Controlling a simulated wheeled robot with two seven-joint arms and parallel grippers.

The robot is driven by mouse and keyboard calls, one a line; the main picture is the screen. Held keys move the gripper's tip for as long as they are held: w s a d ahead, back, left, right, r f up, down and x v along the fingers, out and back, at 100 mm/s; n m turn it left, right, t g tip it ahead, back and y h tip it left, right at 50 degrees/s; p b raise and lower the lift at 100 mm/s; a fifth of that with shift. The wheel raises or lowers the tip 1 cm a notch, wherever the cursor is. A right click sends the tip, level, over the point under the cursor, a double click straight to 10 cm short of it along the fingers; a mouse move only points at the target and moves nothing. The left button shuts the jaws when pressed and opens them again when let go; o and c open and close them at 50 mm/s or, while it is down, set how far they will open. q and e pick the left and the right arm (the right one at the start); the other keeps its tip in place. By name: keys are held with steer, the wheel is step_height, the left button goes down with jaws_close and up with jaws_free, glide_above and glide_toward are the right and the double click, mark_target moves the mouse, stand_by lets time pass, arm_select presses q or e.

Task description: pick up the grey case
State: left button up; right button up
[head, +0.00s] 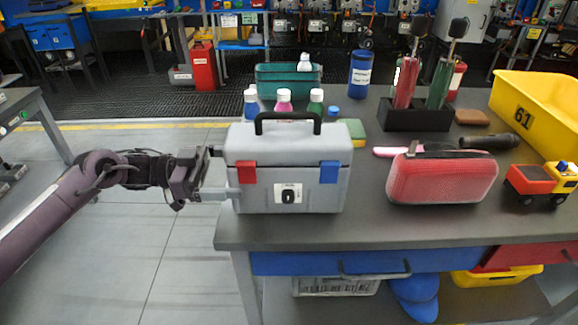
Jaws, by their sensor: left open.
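The grey case (255,200) stands upright on the dark tabletop near its front left corner. It has a black top handle (288,117), one red latch, one blue latch and a small label on the front. My left gripper (217,178) is open at the left side of the case, its fingers pointing right toward it. One finger seems to reach the case's left edge; whether it touches cannot be told. My right gripper is not in view.
A red pouch (440,180) lies to the right of the case. Bottles (284,100) and a teal bin (270,76) stand behind it. A black holder (410,117), a toy truck (540,182) and a yellow crate (540,110) are further right.

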mark_target(249, 171)
arm_select(q)
steer(key=d, duration=0.3)
steer(key=shift+s+d, duration=0.1)
steer(key=shift+d, duration=0.15)
steer(key=shift+f, duration=0.1)
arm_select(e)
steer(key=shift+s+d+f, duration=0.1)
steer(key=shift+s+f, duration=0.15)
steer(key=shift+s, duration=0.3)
arm_select(q)
steer(key=c, duration=1.5)
steer(key=shift+r, duration=0.2)
steer(key=shift+c, duration=1.1)
step_height(249, 171, up, 20)
steer(key=shift+p, duration=0.4)
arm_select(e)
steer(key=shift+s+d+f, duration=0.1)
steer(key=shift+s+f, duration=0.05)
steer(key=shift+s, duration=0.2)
